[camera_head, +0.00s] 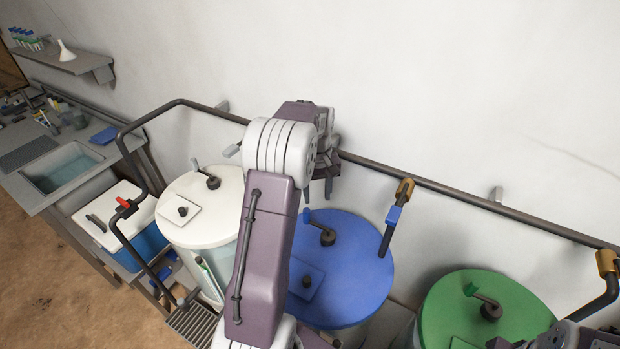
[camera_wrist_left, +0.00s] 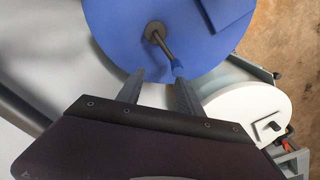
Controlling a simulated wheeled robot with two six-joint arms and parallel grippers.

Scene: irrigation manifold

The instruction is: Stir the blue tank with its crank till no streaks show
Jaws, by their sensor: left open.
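The blue tank (camera_head: 352,262) stands in the middle of the head view, its round lid partly hidden by my left arm. Its crank (camera_head: 327,235) rises from the lid, with a dark hub and an arm ending in a blue grip. In the left wrist view the crank (camera_wrist_left: 156,33) points its blue grip toward my fingers. My left gripper (camera_head: 318,190) is open and empty, pointing down above the lid's back edge. In the wrist view the grip's end is near the right-hand finger; I cannot tell whether they touch. The liquid and any streaks are hidden.
A white tank (camera_head: 212,225) stands left and a green tank (camera_head: 470,315) right, each with a crank. A dark pipe (camera_head: 450,193) runs along the wall behind them. A sink (camera_head: 62,168) and cooler (camera_head: 105,215) are farther left.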

